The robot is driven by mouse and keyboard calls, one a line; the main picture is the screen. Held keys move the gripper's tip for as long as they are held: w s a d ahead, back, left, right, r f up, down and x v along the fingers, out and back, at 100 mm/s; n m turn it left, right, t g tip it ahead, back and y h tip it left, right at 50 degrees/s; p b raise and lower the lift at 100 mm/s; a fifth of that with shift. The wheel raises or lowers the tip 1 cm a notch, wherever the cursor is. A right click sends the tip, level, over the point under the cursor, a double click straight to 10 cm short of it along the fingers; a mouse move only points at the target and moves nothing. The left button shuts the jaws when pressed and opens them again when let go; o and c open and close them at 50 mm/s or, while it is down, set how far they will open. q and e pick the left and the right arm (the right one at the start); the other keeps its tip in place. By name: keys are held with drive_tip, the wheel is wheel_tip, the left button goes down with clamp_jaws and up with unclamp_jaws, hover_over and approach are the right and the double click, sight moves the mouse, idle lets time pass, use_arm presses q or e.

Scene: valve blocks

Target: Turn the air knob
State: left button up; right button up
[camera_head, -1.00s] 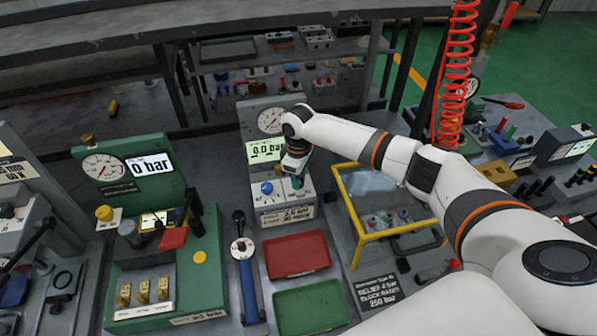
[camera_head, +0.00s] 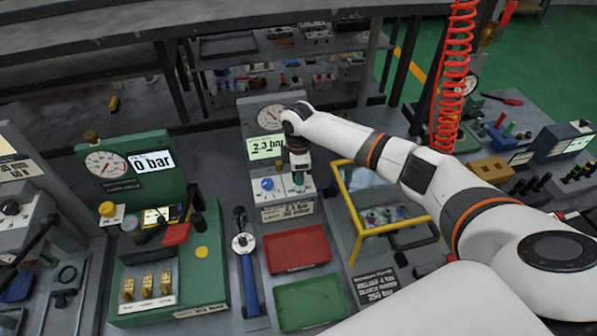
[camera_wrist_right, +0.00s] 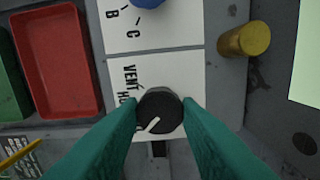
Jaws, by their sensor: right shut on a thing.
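The black round knob (camera_wrist_right: 160,112) with a white pointer line sits on a white plate marked VENT in the right wrist view. Its pointer aims down and left. My right gripper (camera_wrist_right: 162,118) is shut on it, one teal finger on each side. In the head view my right gripper (camera_head: 298,180) comes down on the front of the grey valve block (camera_head: 287,212) and hides the knob. The block carries a gauge (camera_head: 271,116) and a green display (camera_head: 266,147) that appears to read 2.3 bar. My left gripper is not in view.
A blue knob (camera_head: 267,184) is left of my gripper on the same block. A brass knob (camera_wrist_right: 245,38) shows in the wrist view. Red (camera_head: 297,250) and green (camera_head: 311,303) trays lie in front. A yellow-framed box (camera_head: 362,245) stands to the right, a green gauge block (camera_head: 170,265) to the left.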

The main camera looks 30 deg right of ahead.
idle(0.3)
drive_tip(key=o, duration=1)
wheel_tip(320, 180, up, 12)
drive_tip(key=b, duration=0.3)
